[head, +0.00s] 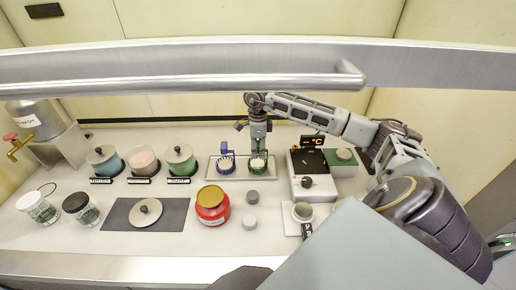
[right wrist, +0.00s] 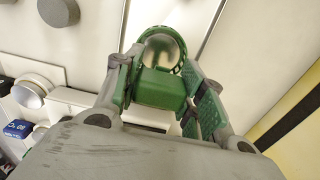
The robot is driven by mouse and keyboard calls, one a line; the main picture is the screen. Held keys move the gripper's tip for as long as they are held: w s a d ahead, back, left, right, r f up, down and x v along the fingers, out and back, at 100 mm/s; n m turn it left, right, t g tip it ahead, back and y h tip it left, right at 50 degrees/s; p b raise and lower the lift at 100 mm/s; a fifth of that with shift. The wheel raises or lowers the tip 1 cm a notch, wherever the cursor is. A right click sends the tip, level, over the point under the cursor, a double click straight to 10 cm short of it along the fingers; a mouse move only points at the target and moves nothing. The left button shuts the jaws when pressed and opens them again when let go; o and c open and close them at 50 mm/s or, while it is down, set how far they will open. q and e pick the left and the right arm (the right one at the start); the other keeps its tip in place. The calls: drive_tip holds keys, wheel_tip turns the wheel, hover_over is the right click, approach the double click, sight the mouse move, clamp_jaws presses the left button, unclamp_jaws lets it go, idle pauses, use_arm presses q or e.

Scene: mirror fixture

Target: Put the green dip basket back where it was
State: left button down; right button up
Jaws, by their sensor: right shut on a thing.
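The green dip basket (head: 257,168) is at the right part of a shallow metal tray (head: 213,177), beside a blue basket (head: 226,164). My right gripper (head: 258,145) points down over the green basket and is shut on its handle. In the right wrist view the green block-like handle (right wrist: 160,88) is between the fingers of my right gripper (right wrist: 163,80), with the round basket rim beyond it. I cannot tell whether the basket touches the tray. My left gripper is not in view.
A hotplate-like device (head: 303,187) with a display stands right of the tray. Lidded pots (head: 181,160) stand left. A metal rail (head: 180,86) crosses the view above the bench.

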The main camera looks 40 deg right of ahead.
drive_tip(key=o, duration=0.6)
drive_tip(key=shift+f, duration=0.15)
drive_tip(key=shift+c, duration=0.2)
drive_tip(key=o, duration=0.4)
drive_tip(key=shift+o, duration=0.2)
drive_tip(key=shift+r, duration=0.2)
drive_tip(key=shift+r+b, duration=0.7)
drive_tip(key=shift+r, duration=5.3)
